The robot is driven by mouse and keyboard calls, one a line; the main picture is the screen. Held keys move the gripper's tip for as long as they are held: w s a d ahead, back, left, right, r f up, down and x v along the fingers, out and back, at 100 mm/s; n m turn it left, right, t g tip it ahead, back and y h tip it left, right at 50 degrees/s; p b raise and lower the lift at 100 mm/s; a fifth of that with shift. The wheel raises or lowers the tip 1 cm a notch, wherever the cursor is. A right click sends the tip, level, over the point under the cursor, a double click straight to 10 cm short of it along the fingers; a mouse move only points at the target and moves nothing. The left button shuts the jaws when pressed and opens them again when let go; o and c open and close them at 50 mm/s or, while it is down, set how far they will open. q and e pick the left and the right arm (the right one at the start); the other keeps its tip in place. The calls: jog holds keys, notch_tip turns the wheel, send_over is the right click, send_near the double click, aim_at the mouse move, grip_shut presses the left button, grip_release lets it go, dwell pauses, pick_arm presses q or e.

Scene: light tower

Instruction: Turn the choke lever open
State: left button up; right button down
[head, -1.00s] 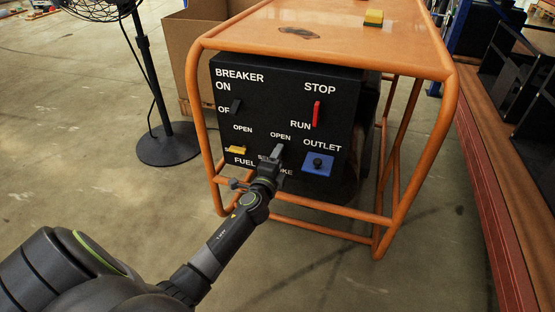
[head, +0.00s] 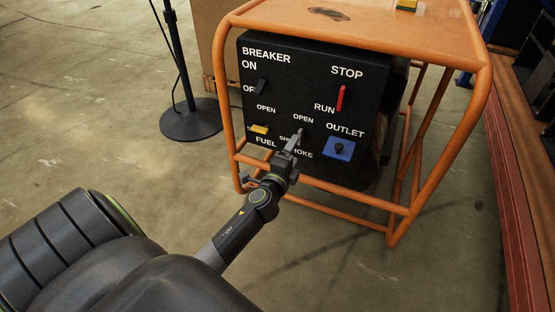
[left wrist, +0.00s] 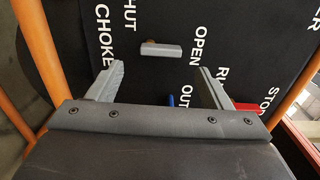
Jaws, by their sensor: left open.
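The choke lever (left wrist: 161,50) is a small grey bar on the black panel (head: 375,100). In the left wrist view it points towards the word OPEN, with SHUT and CHOKE to the left. In the head view the lever (head: 299,133) shows just below the OPEN label, partly hidden by my gripper. My left gripper (left wrist: 158,80) is open and empty. Its fingers stand on either side of the lever's line, with the lever beyond the tips and apart from both. In the head view the gripper (head: 289,147) is just below and in front of the lever. My right gripper is out of view.
An orange tube frame (head: 232,100) surrounds the panel, with a lower bar near my left wrist. A yellow fuel lever (head: 259,129), black breaker switch (head: 262,86), red run switch (head: 340,98) and blue outlet (head: 339,148) are nearby. A black stand (head: 185,100) is at left.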

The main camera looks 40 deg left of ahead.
pick_arm(q)
jog(key=v, duration=1.1)
jog(key=shift+s+d, duration=0.2)
jog(key=shift+s, duration=0.2)
jog(key=shift+r, duration=0.1)
